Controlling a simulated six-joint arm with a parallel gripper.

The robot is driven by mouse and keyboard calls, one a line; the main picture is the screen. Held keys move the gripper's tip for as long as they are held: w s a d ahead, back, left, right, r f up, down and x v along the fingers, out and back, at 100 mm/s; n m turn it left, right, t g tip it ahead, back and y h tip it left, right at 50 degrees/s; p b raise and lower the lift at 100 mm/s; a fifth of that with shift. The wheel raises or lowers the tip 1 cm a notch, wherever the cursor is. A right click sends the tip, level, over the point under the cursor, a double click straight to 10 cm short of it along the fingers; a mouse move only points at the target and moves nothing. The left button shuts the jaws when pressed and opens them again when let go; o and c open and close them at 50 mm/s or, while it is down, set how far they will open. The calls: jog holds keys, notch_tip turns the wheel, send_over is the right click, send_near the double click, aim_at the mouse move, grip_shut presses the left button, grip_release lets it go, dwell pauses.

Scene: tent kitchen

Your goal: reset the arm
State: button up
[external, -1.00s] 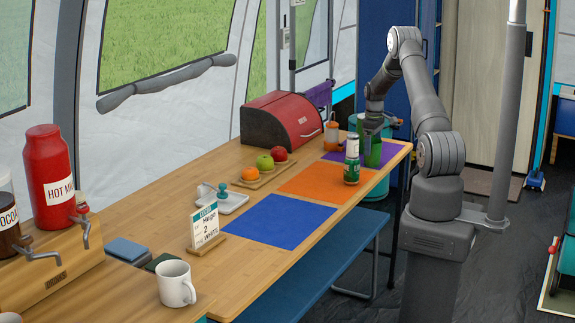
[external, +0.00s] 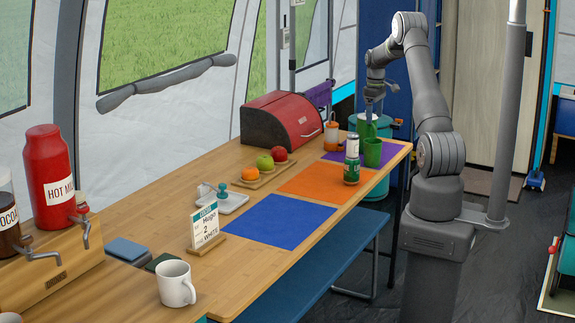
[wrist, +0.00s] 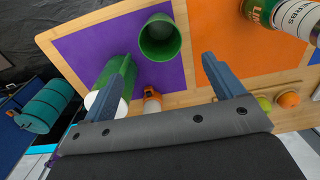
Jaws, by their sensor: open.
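My gripper (external: 370,106) is open and empty, raised above the far end of the table. In the wrist view its two fingers (wrist: 164,62) are spread wide with nothing between them. A green cup (external: 372,153) stands upright below it on the purple mat (external: 340,155). The cup also shows in the wrist view (wrist: 159,38), beyond the fingertips. A second green object (external: 366,129) shows behind the cup and just under the gripper. In the wrist view it is partly hidden by the left finger.
A green and white can stack (external: 352,160) stands on the orange mat (external: 310,183), near the cup. An orange-capped bottle (external: 331,136), a red bread bin (external: 282,121) and a fruit board (external: 265,176) stand further left. The blue mat (external: 275,222) is clear.

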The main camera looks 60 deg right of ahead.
notch_tip(320, 180, down, 12)
jog(key=shift+f, duration=0.1)
jog(key=shift+r, duration=2.05)
jog(key=shift+f, duration=0.15)
